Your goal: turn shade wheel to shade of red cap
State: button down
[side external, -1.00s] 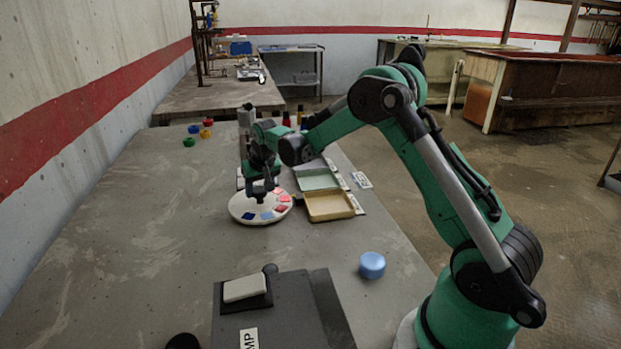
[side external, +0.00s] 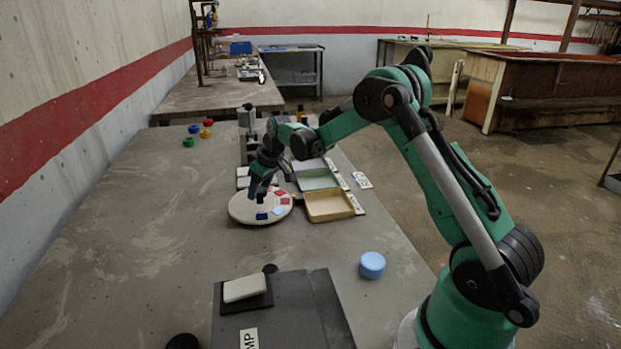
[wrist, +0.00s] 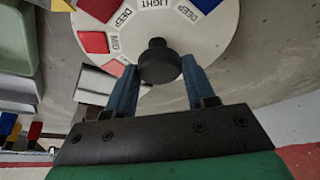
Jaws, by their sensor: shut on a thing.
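The shade wheel (side external: 240,207) is a pale round disc lying on the bench, with coloured patches around its rim. In the wrist view, the shade wheel (wrist: 215,42) shows dark red, red and pink patches, a blue one, and DEEP, MID and LIGHT labels. My gripper (side external: 262,192) is over the wheel. In the wrist view, the blue fingers of my gripper (wrist: 160,72) are shut on the black knob (wrist: 158,62) at its centre. The red cap (side external: 208,122) sits at the far left of the bench. Which patch is selected cannot be told.
Blue (side external: 194,128), yellow (side external: 205,133) and green (side external: 188,142) caps sit near the red one. A tan tray (side external: 330,206) and a green tray (side external: 318,180) lie right of the wheel. A light blue cylinder (side external: 372,265) stands front right. The bench's left side is clear.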

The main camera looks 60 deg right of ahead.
aim_at(270, 205)
jog(key=shift+n+y, duration=0.4)
jog(key=shift+n, duration=0.7)
jog(key=shift+c, duration=1.5)
grip_release()
jog(key=shift+v, duration=2.8)
jog(key=shift+r, duration=0.1)
